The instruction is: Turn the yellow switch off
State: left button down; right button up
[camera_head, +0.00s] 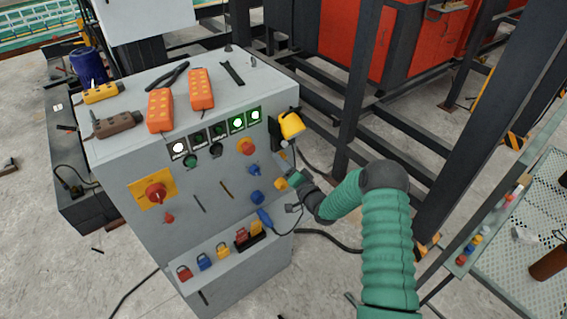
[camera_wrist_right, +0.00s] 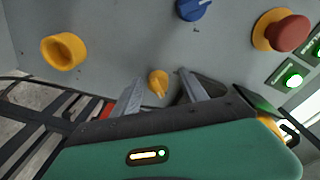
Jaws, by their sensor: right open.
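The yellow switch (camera_wrist_right: 157,82) is a small knob on the grey cabinet panel, shown in the right wrist view between my two fingers. In the head view my right gripper (camera_head: 286,168) is at the right part of the panel and seems to cover this switch. The right gripper (camera_wrist_right: 160,95) is open, with one finger on each side of the switch. I cannot tell whether the fingers touch it. My left gripper is not in view.
Near the switch are a yellow round fitting (camera_wrist_right: 63,51), a blue knob (camera_wrist_right: 193,9) and a red emergency button (camera_wrist_right: 290,32). A yellow lamp-like box (camera_head: 291,125) sticks out above my gripper. Orange remotes (camera_head: 201,89) lie on the cabinet top. Dark steel posts (camera_head: 360,90) stand to the right.

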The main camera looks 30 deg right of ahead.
jog(key=shift+d+f, duration=0.2)
jog(key=shift+d, duration=0.35)
jog(key=c, duration=0.8)
jog(key=shift+s, duration=0.1)
jog(key=shift+c, duration=1.2)
grip_shut()
pick_arm(q)
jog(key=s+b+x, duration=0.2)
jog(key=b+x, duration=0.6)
jog(key=b, duration=0.1)
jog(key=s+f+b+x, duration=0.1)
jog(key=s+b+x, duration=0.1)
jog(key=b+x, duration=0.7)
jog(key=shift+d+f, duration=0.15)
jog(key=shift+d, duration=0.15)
pick_arm(e)
jog(key=shift+d+f+n+t+y, duration=0.15)
jog(key=shift+n+y, duration=0.15)
jog(key=shift+n, duration=2.9)
jog(key=shift+a+f+n+t+y, duration=0.1)
jog(key=shift+n+t+y, duration=0.15)
jog(key=shift+n, duration=2.95)
jog(key=shift+d+f+n+t+y, duration=0.15)
jog(key=shift+n+y, duration=0.2)
jog(key=shift+n, duration=2.85)
